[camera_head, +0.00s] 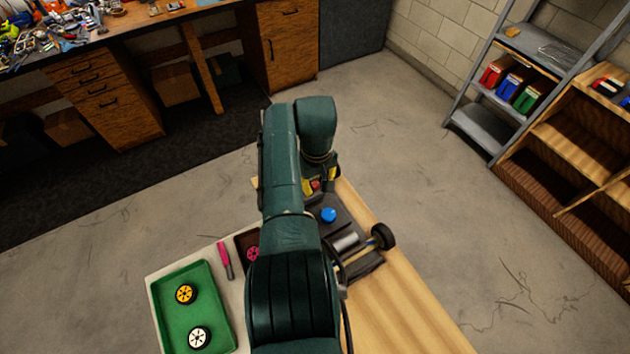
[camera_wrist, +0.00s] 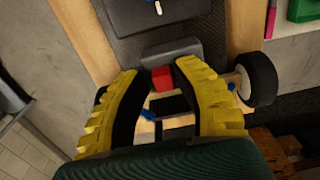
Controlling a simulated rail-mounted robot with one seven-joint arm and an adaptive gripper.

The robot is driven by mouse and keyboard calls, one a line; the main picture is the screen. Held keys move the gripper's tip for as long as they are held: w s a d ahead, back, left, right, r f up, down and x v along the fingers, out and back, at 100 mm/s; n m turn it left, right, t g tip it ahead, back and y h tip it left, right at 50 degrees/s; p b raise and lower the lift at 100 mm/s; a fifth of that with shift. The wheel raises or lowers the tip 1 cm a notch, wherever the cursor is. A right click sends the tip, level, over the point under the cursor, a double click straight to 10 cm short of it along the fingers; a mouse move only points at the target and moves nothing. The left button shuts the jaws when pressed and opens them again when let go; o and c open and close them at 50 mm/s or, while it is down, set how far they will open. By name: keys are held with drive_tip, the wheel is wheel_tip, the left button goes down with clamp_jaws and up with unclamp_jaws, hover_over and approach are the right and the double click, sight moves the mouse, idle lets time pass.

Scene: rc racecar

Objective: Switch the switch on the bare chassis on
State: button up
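The bare chassis, a dark flat plate (camera_wrist: 138,47) with axle parts, lies on the wooden table. In the head view its dark plate (camera_head: 345,222) shows partly behind my arm. A red block (camera_wrist: 162,78), possibly the switch, sits before a grey raised part on the chassis in the wrist view. My gripper (camera_wrist: 157,72) points down over this end of the chassis. Its yellow ribbed fingers are apart, either side of the red block, with gaps visible. I cannot tell the block's on or off position. In the head view my gripper (camera_head: 322,183) is partly hidden by my arm.
A black wheel (camera_head: 382,236) is on the chassis's near right end; another wheel (camera_wrist: 257,78) is beside my right finger. A green tray (camera_head: 211,285) with yellow and white wheels and a pink-handled tool (camera_head: 225,260) lie left. The table (camera_head: 410,310) is clear at right.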

sight(316, 184)
drive_tip(key=shift+o, duration=1.2)
drive_tip(key=shift+r, duration=0.1)
wheel_tip(316, 184, up, 12)
